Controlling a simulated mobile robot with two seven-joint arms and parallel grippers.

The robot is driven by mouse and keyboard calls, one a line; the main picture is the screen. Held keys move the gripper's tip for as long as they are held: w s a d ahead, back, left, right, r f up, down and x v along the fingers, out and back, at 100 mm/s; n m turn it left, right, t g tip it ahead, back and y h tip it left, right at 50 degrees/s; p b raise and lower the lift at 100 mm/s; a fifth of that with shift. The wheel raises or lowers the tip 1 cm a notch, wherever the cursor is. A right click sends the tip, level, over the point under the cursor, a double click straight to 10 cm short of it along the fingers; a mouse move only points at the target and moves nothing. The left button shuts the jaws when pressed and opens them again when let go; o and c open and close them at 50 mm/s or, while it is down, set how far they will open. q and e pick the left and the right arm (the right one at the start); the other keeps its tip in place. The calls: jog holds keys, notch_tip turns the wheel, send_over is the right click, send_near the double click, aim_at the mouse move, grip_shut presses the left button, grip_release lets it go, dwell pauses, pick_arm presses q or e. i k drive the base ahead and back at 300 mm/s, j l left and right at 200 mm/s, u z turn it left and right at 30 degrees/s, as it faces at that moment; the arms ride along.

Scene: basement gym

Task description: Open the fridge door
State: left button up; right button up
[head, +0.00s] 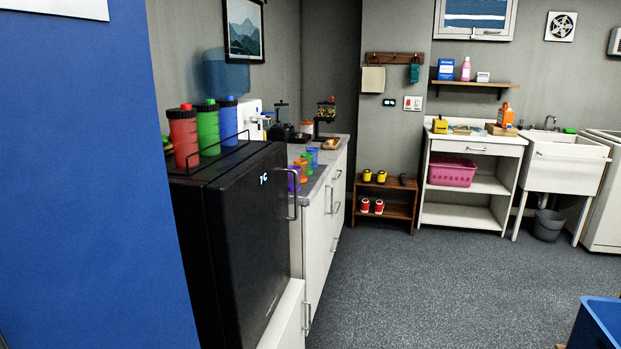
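A small black fridge (240,240) stands at the left of the head view, beside a white cabinet run. Its front faces right and is seen at a steep angle. A small lit display (264,179) shows near the top, and a vertical handle (293,195) sticks out from the upper far part of the front. The door looks closed. Neither of my grippers is in view.
Red, green and blue bottles (209,130) stand in a rack on top of the fridge. A blue panel (90,190) fills the near left. Grey floor (420,285) is clear to the right. A blue bin (598,325) stands at the lower right.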

aim_at(247, 206)
jog(key=i+l, duration=0.25)
jog(key=i, duration=0.2)
jog(key=i+l+z, duration=0.1)
jog(key=i+l, duration=0.15)
jog(key=i, duration=0.2)
